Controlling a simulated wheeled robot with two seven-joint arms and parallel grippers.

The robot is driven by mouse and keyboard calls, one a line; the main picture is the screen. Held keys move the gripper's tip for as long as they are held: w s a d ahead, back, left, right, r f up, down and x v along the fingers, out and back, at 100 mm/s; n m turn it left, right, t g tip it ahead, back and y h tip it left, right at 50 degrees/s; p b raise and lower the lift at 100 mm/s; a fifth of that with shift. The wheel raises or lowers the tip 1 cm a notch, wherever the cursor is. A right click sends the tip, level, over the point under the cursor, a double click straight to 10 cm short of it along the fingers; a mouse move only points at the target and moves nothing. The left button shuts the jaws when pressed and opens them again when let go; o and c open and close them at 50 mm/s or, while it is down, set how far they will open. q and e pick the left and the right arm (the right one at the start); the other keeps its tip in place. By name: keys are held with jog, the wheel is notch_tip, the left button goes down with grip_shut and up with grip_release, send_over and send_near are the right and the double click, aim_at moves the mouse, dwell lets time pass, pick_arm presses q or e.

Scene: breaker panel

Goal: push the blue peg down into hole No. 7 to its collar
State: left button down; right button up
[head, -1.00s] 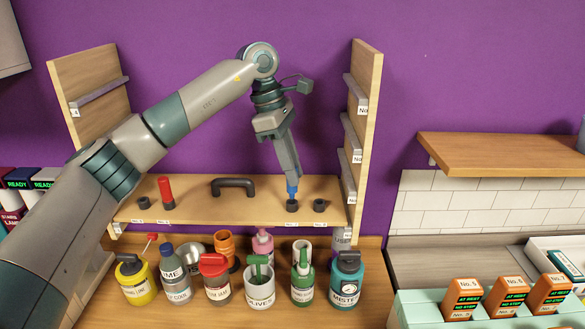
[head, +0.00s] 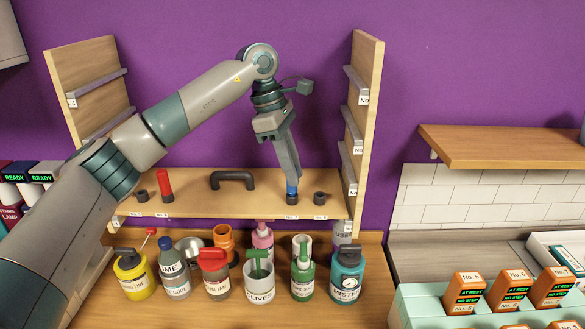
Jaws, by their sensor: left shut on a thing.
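The blue peg (head: 292,188) stands upright in a dark round socket (head: 292,199) at the right part of the wooden shelf (head: 205,207). Only a short blue length shows between the fingertips and the socket. My left gripper (head: 292,181) is shut on the blue peg from above, with its fingers pointing down and slightly tilted. The collar cannot be made out, so I cannot tell whether it touches the socket. The number tags on the shelf edge are too small to read surely. My right gripper is not in view.
A dark empty-looking socket (head: 320,198) is close right of the peg. A black handle (head: 233,180) and a red peg (head: 165,186) stand further left. Several bottles and jars, including an olives jar (head: 259,282), crowd the counter below. A side panel (head: 366,130) rises at the right.

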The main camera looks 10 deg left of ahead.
pick_arm(q)
jog(key=shift+f, duration=0.35)
jog(key=c, duration=1.5)
grip_release()
jog(key=shift+c, duration=0.2)
jog(key=shift+r+b, duration=0.15)
jog(key=shift+b, duration=0.2)
jog(key=shift+a+r+b, duration=0.25)
jog(key=shift+r+b, duration=0.05)
jog(key=shift+r, duration=0.35)
jog(key=b+v, duration=0.3)
jog(key=v, duration=1.2)
jog(key=shift+a+r, duration=0.15)
jog(key=shift+r, duration=0.25)
jog(key=shift+f, duration=0.1)
